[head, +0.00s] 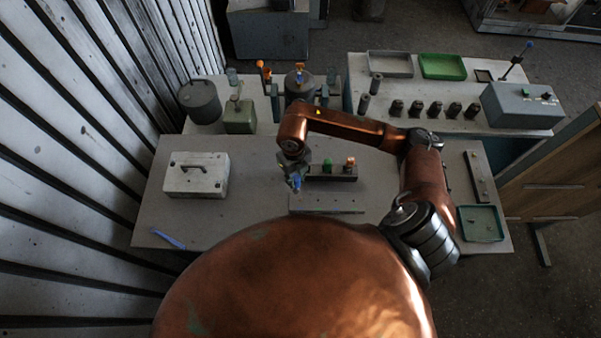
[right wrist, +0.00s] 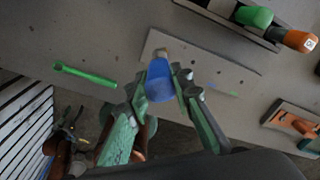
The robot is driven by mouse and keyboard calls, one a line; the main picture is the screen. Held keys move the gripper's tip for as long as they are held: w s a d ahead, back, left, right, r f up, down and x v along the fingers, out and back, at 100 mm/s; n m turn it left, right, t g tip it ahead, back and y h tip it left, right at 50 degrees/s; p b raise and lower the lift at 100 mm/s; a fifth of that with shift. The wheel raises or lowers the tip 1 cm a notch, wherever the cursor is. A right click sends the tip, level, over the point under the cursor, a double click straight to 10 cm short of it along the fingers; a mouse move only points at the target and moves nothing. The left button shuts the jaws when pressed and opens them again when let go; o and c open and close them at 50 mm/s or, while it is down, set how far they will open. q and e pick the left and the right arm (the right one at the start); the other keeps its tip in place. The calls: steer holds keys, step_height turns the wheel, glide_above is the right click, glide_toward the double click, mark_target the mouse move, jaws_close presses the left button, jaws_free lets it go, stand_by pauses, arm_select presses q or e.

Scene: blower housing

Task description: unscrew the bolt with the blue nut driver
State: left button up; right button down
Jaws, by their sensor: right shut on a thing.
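My right gripper (head: 294,182) is shut on the blue nut driver (head: 297,181), just left of a dark rack. In the right wrist view the fingers (right wrist: 167,88) clasp the driver's blue handle (right wrist: 160,82). A brass-coloured end shows beyond it, over a grey plate (right wrist: 215,68) with small dark spots. I cannot tell whether it touches the plate, and I cannot make out the bolt. The plate also shows in the head view (head: 310,200). A dark, copper-edged shape at the lower left of the right wrist view looks like my left gripper (right wrist: 66,128), too unclear to read.
The dark rack (head: 318,178) holds a green driver (head: 327,164) and an orange driver (head: 350,164). A white case (head: 196,176) stands left, a blue item (head: 169,239) lies front left, and a green tray (head: 481,224) is at right. Cylinders and a grey box (head: 522,106) stand behind.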

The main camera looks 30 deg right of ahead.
mark_target(300, 187)
steer(key=m, duration=0.1)
steer(key=m+p, duration=0.1)
steer(key=m, duration=0.1)
steer(key=s+m, duration=0.1)
steer(key=shift+d+r+p, duration=0.3)
steer(key=shift+r+p, duration=0.05)
steer(key=shift+r, duration=0.05)
steer(key=m, duration=0.1)
steer(key=m+p, duration=0.1)
steer(key=m, duration=0.1)
steer(key=shift+s+d, duration=0.15)
steer(key=shift+d, duration=0.05)
steer(key=shift+f+b, duration=1.55)
steer(key=shift+f, duration=0.85)
arm_select(q)
steer(key=shift+w+d+f+b, duration=0.1)
steer(key=shift+w+f+b, duration=0.1)
steer(key=shift+b, duration=0.3)
arm_select(e)
steer(key=shift+f, duration=0.6)
arm_select(q)
steer(key=shift+s+f+b, duration=0.1)
steer(key=shift+f+b, duration=0.2)
arm_select(e)
steer(key=shift+f, duration=0.25)
arm_select(q)
steer(key=shift+f, duration=0.1)
arm_select(e)
steer(key=shift+m, duration=0.3)
